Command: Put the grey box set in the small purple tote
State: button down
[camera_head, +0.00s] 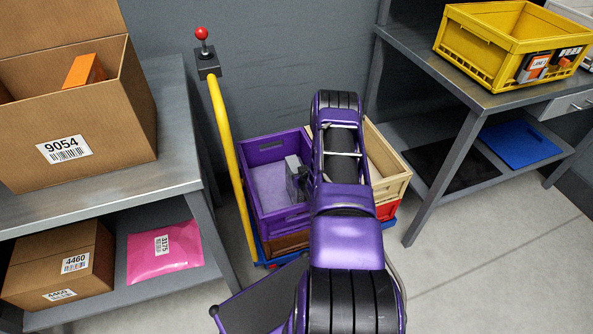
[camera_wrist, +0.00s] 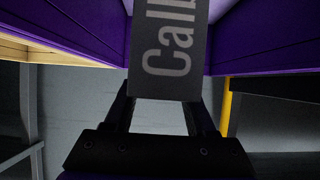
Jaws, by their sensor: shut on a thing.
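The small purple tote (camera_head: 265,151) stands on a cart between two tables in the head view. The grey box set (camera_head: 292,163) is at the tote's right part, within or just above its opening; I cannot tell whether it touches the floor of the tote. My gripper (camera_head: 303,181) is shut on it, partly hidden by my purple arm. In the wrist view the grey box set (camera_wrist: 170,50) shows a face lettered "Call" between the fingers of my gripper (camera_wrist: 160,112). Purple tote walls (camera_wrist: 262,38) show on both sides of it.
A wooden crate (camera_head: 391,172) stands right of the tote. The cart's yellow handle (camera_head: 231,160) rises at left. A cardboard box (camera_head: 130,110) is on the left table, a yellow crate (camera_head: 470,52) on the right table. Floor is clear at right.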

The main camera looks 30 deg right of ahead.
jog(key=shift+c, duration=1.1)
grip_release()
jog(key=shift+f, duration=0.1)
jog(key=p+v, duration=0.2)
jog(key=v, duration=1)
jog(key=shift+s, duration=0.1)
